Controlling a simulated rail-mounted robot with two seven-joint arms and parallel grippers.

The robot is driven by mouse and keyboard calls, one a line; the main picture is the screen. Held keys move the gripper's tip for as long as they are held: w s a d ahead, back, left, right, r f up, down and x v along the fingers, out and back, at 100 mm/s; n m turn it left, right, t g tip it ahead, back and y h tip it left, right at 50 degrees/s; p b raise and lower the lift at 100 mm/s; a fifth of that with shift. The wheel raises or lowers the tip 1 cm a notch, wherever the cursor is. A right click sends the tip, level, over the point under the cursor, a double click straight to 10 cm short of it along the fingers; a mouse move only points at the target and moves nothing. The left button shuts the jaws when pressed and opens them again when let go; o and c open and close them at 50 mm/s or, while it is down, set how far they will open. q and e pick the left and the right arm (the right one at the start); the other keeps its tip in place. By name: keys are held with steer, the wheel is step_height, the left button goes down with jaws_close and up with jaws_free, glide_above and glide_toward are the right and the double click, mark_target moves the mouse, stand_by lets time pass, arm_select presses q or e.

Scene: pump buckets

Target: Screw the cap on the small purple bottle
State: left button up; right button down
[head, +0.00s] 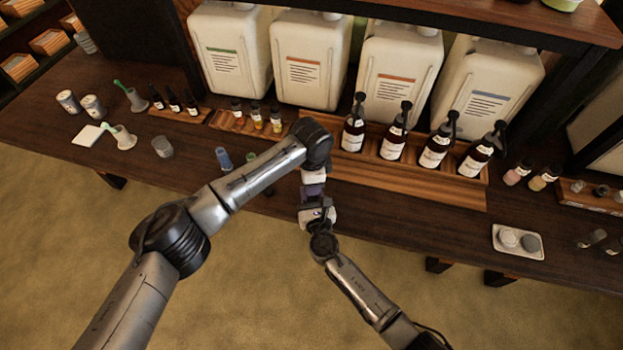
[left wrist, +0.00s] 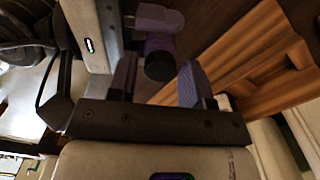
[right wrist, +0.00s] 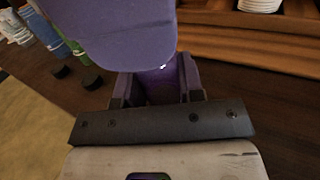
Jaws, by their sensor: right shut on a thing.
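The small purple bottle (right wrist: 160,82) is between the fingers of my right gripper (right wrist: 158,90), which is shut on it. In the left wrist view the bottle (left wrist: 160,44) shows end-on with a dark round end; I cannot tell whether that is a cap or the open neck. My left gripper (left wrist: 157,82) has its fingers apart on either side of that dark end, with gaps visible. A large purple part of it hides much of the right wrist view. In the head view both grippers meet near the table's front edge, hiding the bottle.
A wooden tray (head: 420,184) with several dark pump bottles is close behind the grippers. A blue bottle (head: 223,158) and a green bottle (head: 250,157) stand to the left. Black caps (right wrist: 92,78) lie on the table. A white dish (head: 517,252) is at the right.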

arm_select(q)
steer(key=shift+o, duration=1)
step_height(320, 180, up, 12)
arm_select(e)
steer(key=c, duration=0.7)
jaws_free()
steer(key=shift+o, duration=0.2)
